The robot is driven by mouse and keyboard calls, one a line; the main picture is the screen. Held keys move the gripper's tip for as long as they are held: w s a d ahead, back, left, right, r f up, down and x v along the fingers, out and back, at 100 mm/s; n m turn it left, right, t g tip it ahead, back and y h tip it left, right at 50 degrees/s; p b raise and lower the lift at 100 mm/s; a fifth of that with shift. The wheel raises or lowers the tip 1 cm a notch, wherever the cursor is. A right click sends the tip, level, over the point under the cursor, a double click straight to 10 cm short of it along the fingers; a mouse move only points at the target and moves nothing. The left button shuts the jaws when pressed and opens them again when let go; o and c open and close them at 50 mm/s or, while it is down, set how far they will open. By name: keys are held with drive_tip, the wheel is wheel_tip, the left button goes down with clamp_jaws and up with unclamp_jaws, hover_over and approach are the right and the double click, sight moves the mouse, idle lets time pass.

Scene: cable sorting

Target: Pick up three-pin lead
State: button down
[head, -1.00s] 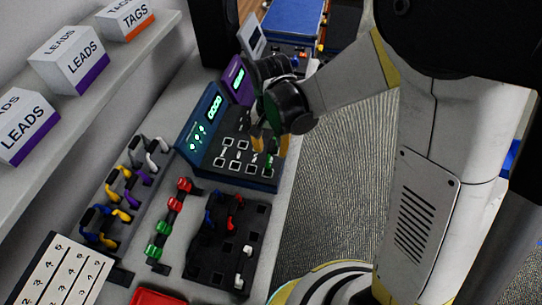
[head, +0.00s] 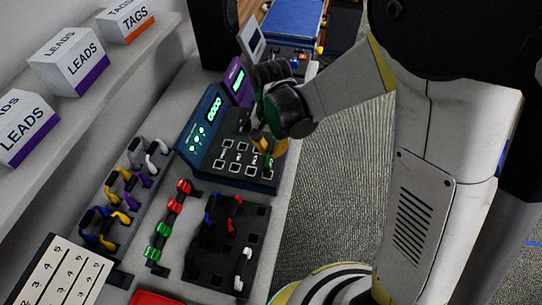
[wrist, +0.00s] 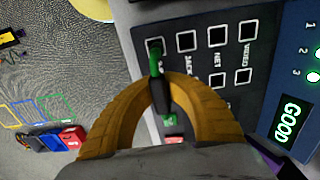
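A short lead with a green plug end (wrist: 154,63) and a dark middle stands at a socket of the tester panel (wrist: 195,75) in the wrist view. More green shows between my fingers, closer to the wrist. My gripper (wrist: 161,84) has its two orange fingertips closed on the dark part of this lead. In the head view my gripper (head: 270,147) is over the lower right of the tester (head: 232,150), with the green end (head: 267,163) just below it. I cannot tell which lead is three-pin.
Red leads (head: 183,187) and green leads (head: 163,230) sit in a rack left of a black tray (head: 256,218) holding blue, red and white leads. Yellow (head: 120,217), purple and white leads stand further left. A numbered board (head: 65,275) lies at the front left.

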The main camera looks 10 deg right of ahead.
sight(272, 145)
drive_tip(key=shift+r, duration=0.15)
wheel_tip(272, 145, up, 4)
drive_tip(key=shift+d+r+p, duration=0.1)
drive_tip(key=shift+r+p, duration=0.15)
drive_tip(key=shift+p, duration=0.7)
drive_tip(key=s+d+r+p, duration=0.1)
drive_tip(key=d+r+p, duration=0.3)
drive_tip(key=d+r, duration=0.5)
drive_tip(key=shift+s+d+r+p, duration=0.15)
drive_tip(key=shift+s+d+p, duration=0.2)
drive_tip(key=shift+d, duration=0.85)
